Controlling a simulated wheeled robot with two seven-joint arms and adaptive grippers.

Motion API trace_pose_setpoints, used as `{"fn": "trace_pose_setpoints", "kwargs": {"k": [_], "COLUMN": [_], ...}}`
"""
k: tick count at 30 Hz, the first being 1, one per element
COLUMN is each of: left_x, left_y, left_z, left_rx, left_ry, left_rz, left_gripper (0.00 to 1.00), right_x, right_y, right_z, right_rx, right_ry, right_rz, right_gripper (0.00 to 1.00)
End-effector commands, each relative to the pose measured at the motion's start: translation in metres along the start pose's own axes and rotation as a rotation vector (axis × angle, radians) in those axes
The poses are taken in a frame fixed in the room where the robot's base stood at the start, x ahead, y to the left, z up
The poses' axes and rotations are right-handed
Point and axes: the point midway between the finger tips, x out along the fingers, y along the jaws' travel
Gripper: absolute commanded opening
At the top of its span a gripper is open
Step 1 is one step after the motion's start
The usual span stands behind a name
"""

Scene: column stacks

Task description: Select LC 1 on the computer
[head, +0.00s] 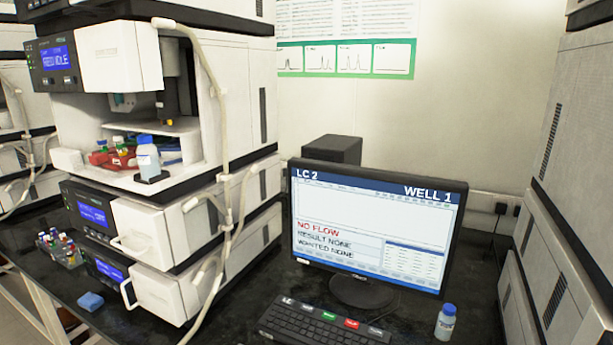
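The computer monitor (376,226) stands on the black bench right of centre. Its screen reads "LC 2" at top left, "WELL 1" at top right, and "NO FLOW", "RESULT NONE" and "WANTED NONE" lower down. The keyboard (318,322) lies in front of it, cut off by the bottom edge. Along its back row are labelled keys: a grey one marked "LC" (288,301), a green one (328,316) and a red one (351,323). Other key labels are too small to read surely. Neither of my grippers is in view.
An instrument stack (150,229) with an open bay stands at left, a white tube hanging down its front. A bottle (446,321) stands right of the keyboard. Another stack (570,180) is at right.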

Motion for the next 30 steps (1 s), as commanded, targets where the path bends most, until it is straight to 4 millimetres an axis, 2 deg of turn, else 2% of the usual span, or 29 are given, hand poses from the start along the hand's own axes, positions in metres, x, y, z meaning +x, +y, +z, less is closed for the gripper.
{"fn": "trace_pose_setpoints", "kwargs": {"k": [2, 13, 30], "left_x": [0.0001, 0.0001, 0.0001], "left_y": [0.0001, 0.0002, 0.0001], "left_z": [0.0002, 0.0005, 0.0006], "left_rx": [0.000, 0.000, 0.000], "left_ry": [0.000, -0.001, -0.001], "left_rz": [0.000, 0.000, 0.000], "left_gripper": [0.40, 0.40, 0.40], "right_x": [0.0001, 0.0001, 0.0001], "right_y": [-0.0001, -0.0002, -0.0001], "right_z": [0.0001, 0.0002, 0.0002], "right_rx": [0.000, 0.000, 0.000], "right_ry": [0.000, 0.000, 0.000], "right_rz": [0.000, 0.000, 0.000], "right_gripper": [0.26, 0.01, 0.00]}}
